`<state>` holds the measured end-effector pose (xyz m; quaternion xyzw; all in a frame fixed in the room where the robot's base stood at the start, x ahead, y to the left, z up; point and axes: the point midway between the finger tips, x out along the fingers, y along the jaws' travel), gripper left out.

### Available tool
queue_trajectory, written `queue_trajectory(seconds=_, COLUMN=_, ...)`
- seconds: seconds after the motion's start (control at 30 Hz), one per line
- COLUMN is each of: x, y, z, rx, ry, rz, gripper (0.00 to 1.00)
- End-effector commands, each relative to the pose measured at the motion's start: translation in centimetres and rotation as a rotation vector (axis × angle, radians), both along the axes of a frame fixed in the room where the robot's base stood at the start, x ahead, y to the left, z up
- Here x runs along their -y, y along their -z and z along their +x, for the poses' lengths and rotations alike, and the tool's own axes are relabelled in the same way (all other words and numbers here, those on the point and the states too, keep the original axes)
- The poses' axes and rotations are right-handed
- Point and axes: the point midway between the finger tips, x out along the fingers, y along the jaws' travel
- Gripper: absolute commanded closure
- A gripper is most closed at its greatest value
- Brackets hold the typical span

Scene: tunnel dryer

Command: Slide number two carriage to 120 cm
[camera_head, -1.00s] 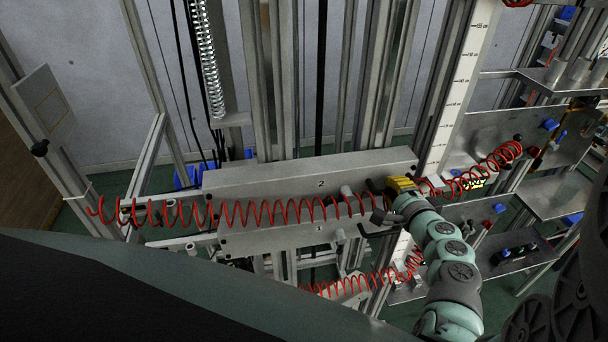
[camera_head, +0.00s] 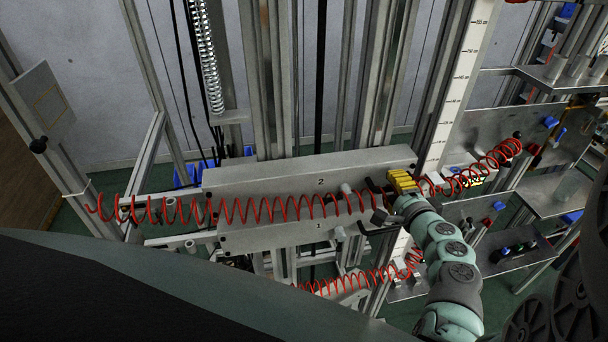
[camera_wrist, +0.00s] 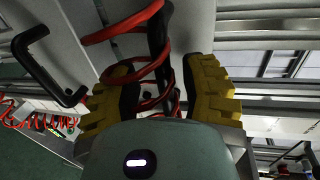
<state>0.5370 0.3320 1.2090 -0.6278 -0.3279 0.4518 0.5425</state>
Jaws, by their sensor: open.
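The number two carriage (camera_head: 290,174) is a long grey box marked 2, lying across the vertical rails in the head view. Its face also fills the top of the wrist view (camera_wrist: 75,35). My gripper (camera_head: 402,181) has yellow fingers and is at the carriage's right end. In the wrist view, my gripper (camera_wrist: 163,90) is open, with a dark upright bar (camera_wrist: 158,40) and loops of red coiled hose (camera_wrist: 125,75) between its fingers. Whether they touch is unclear. The white height scale (camera_head: 461,75) stands just right of the carriage; the exact reading is unclear.
A second grey carriage (camera_head: 270,236) sits right below. The red hose (camera_head: 255,211) stretches across the carriage front. A black handle (camera_wrist: 42,70) is left of my fingers in the wrist view. Metal shelves (camera_head: 550,195) stand at right.

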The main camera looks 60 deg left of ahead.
Motion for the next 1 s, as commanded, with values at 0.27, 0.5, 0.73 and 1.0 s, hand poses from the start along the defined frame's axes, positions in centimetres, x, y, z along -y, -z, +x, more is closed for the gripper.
queue_trajectory(seconds=0.27, x=1.8, y=-0.4, z=-0.7, rx=0.001, ry=0.002, rz=0.001, gripper=0.57)
queue_trajectory(seconds=0.5, x=5.6, y=-1.2, z=-2.1, rx=-0.001, ry=0.008, rz=-0.002, gripper=0.57)
queue_trajectory(seconds=0.73, x=9.1, y=-2.1, z=-3.6, rx=0.000, ry=0.008, rz=-0.001, gripper=0.57)
queue_trajectory(seconds=1.0, x=10.8, y=-2.4, z=-4.4, rx=-0.001, ry=0.004, rz=-0.002, gripper=0.57)
